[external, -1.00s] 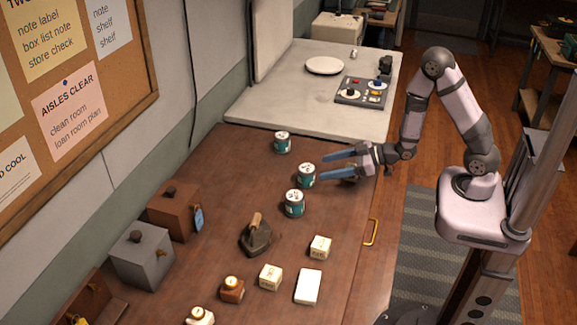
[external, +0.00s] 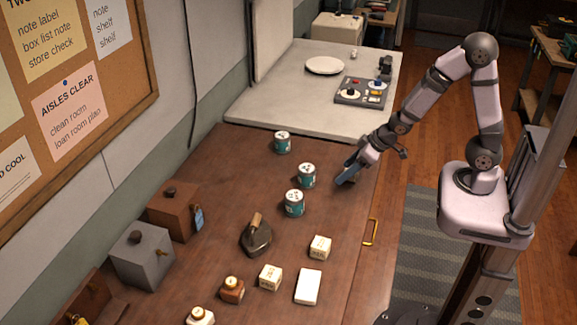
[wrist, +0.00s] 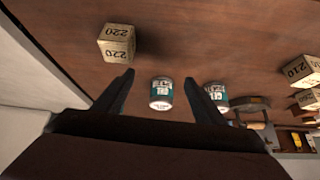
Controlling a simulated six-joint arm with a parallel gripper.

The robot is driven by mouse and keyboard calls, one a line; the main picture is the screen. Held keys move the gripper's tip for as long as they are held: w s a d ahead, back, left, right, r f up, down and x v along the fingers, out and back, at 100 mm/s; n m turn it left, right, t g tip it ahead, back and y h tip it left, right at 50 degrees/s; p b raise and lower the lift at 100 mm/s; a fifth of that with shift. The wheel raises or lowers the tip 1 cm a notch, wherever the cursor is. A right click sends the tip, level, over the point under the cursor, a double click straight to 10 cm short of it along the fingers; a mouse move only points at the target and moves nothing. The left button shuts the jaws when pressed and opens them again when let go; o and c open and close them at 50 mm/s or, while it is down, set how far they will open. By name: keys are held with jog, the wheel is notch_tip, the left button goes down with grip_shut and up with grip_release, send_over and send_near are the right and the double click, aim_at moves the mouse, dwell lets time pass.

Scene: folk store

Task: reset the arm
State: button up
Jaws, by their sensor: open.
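My gripper (external: 347,172) is at the right side of the brown table, tilted downward, right of the teal cans. In the wrist view its two dark fingers (wrist: 158,84) are apart with nothing held between them. A teal can with a white top (external: 306,175) is the nearest one, a short gap left of the fingers. A second can (external: 295,203) stands in front of it and a third (external: 282,142) behind. The wrist view shows one can (wrist: 161,93) beyond the gap between the fingers and another (wrist: 216,92) partly hidden by the right finger.
A dark iron (external: 256,236), cream blocks (external: 320,247) and a white card-like slab (external: 308,287) lie toward the front. Boxes (external: 142,260) line the wall.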

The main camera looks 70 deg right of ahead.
jog(key=s+g, duration=0.1)
jog(key=s, duration=0.1)
jog(key=s+a+g, duration=0.1)
jog(key=s, duration=0.2)
jog(key=s+a+f+g+b, duration=0.1)
jog(key=s, duration=0.1)
jog(key=shift+s+a+g, duration=0.25)
jog(key=shift+s+g, duration=0.05)
jog(key=s+a+r+g+b, duration=0.1)
jog(key=s+g, duration=0.2)
jog(key=s, duration=0.6)
jog(key=shift+n, duration=0.4)
jog(key=shift+o, duration=0.4)
